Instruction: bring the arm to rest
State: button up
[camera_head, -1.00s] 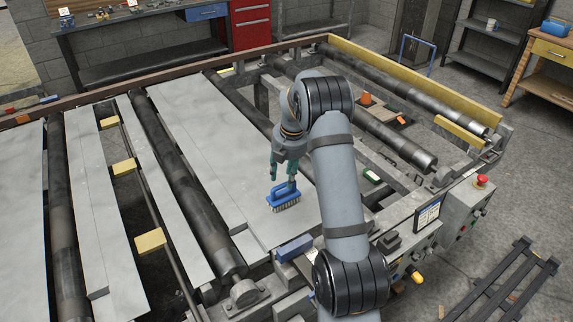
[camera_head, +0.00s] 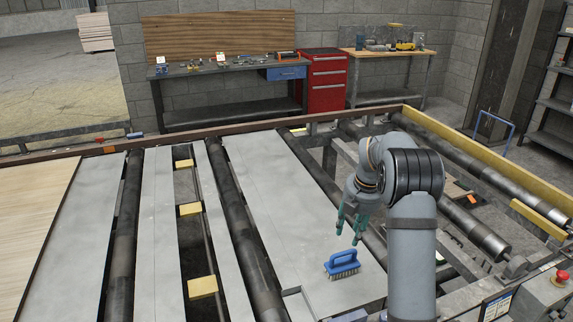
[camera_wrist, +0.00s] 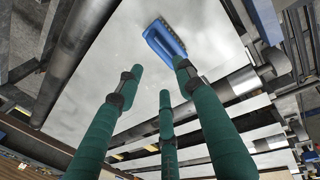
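My gripper (camera_head: 348,237) has green fingers and is over the grey panel (camera_head: 275,180) between the rollers. Its fingers stand apart with nothing between them, and they also show spread in the wrist view (camera_wrist: 160,76). A blue-handled brush (camera_head: 342,263) with pale bristles rests on the panel, bristles down, just below and in front of the fingertips. The brush also shows beyond the fingertips in the wrist view (camera_wrist: 163,39). From these views I cannot tell for sure how wide the gap between fingertips and brush is.
Dark rollers (camera_head: 240,230) and yellow blocks (camera_head: 202,287) lie left of the panel. A red tool cabinet (camera_head: 322,80) and a workbench (camera_head: 230,72) stand at the back wall. A control box with a red button (camera_head: 561,278) is at the lower right.

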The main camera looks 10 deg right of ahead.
aim_at(343, 254)
jog(key=f, duration=0.4)
jog(key=w+f, duration=0.1)
jog(key=f, duration=0.2)
jog(key=w+f, duration=0.1)
jog(key=f, duration=0.3)
jog(key=shift+w+a+f+p, duration=0.1)
jog(key=shift+a+f+p, duration=0.05)
jog(key=shift+f+p, duration=0.25)
notch_tip(343, 254, up, 4)
jog(key=shift+f, duration=0.2)
jog(key=shift+r+b, duration=0.3)
